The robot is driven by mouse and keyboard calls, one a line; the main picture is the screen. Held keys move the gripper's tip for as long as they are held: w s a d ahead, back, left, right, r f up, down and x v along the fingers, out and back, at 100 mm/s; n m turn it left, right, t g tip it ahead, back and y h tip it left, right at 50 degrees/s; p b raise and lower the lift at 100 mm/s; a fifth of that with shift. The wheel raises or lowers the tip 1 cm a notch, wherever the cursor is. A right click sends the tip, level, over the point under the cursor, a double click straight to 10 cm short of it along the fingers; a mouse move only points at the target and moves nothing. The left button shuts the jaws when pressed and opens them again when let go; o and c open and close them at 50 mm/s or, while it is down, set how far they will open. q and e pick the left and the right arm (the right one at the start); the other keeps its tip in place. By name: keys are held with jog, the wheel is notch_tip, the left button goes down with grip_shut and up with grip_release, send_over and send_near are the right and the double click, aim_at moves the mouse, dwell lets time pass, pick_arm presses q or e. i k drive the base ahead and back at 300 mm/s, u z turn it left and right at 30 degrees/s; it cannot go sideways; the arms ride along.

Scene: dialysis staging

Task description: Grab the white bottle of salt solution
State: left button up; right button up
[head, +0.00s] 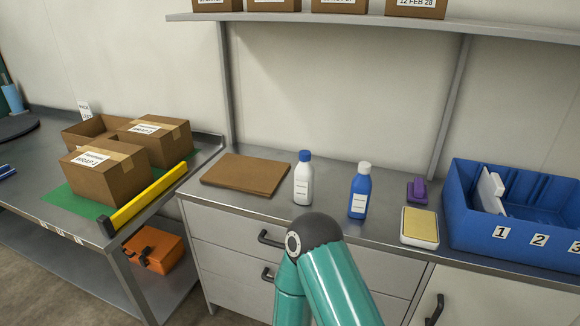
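A white bottle (303,180) with a blue cap and a small label stands upright on the metal counter. To its right stands a blue bottle (359,192) with a white cap and a pale label, also upright and apart from it. The writing on both labels is too small to read. Neither gripper is in view. Only teal arm links of mine with a dark joint show at the bottom middle, below the bottles and in front of the drawers.
A brown board (245,174) lies left of the white bottle. A yellow-topped pad (420,226), a purple item (417,190) and a numbered blue bin (470,205) are to the right. Cartons (105,178) and a yellow bar (148,198) occupy the left table. A shelf (380,20) runs above.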

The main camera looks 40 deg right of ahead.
aim_at(303, 173)
jog(key=z, duration=0.35)
jog(key=i, duration=1.1)
jog(key=z, duration=0.5)
jog(key=k, duration=0.9)
jog(key=z, duration=0.2)
jog(key=i, duration=0.9)
jog(key=u, duration=0.05)
